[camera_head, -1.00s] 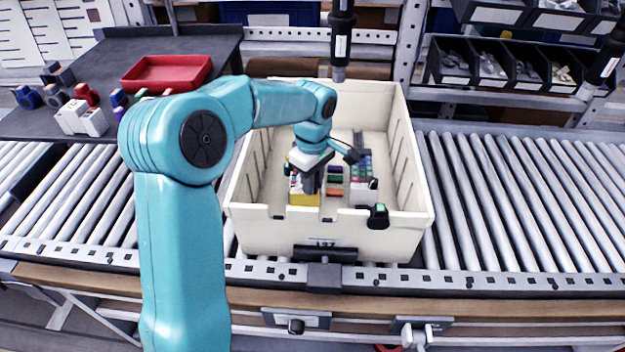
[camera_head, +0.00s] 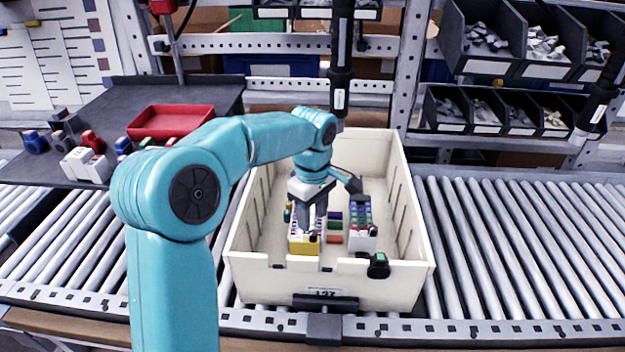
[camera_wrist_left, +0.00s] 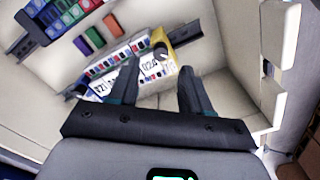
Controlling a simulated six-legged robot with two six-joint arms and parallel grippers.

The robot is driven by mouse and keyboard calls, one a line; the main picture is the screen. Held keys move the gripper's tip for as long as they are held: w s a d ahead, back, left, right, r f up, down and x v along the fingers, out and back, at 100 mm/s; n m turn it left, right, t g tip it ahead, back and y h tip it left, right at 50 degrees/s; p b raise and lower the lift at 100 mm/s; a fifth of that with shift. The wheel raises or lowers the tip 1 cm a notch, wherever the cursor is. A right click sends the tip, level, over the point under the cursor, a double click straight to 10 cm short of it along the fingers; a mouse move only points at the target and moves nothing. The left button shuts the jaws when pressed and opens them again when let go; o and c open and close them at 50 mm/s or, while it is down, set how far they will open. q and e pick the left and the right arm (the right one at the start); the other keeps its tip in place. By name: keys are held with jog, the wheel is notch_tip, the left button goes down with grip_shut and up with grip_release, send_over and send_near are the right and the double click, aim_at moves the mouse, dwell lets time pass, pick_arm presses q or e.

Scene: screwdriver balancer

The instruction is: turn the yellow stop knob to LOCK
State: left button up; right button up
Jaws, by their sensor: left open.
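A yellow end block (camera_head: 304,246) sits at the near end of a row of white terminal blocks inside the cream tote. A small dark round part, possibly its knob, shows beside the yellow block (camera_wrist_left: 182,34) in the left wrist view; its marking and turn position cannot be read. My left gripper (camera_head: 312,228) points down into the tote just above this row. In the left wrist view its jaws (camera_wrist_left: 159,66) are apart, with white labelled blocks (camera_wrist_left: 150,66) visible between and beyond the fingers. Contact cannot be told. My right gripper is not in view.
The cream tote (camera_head: 410,240) stands on the roller conveyor, its walls close around the arm. A second block row (camera_head: 362,220) lies right of the gripper. A black tool (camera_head: 340,70) hangs above the tote's back. A black-green part (camera_head: 378,265) sits on the front rim.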

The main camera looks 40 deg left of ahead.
aim_at(313, 232)
pick_arm(q)
notch_tip(313, 232, up, 11)
jog(key=p, duration=0.1)
jog(key=shift+r+p, duration=0.2)
jog(key=shift+p, duration=0.15)
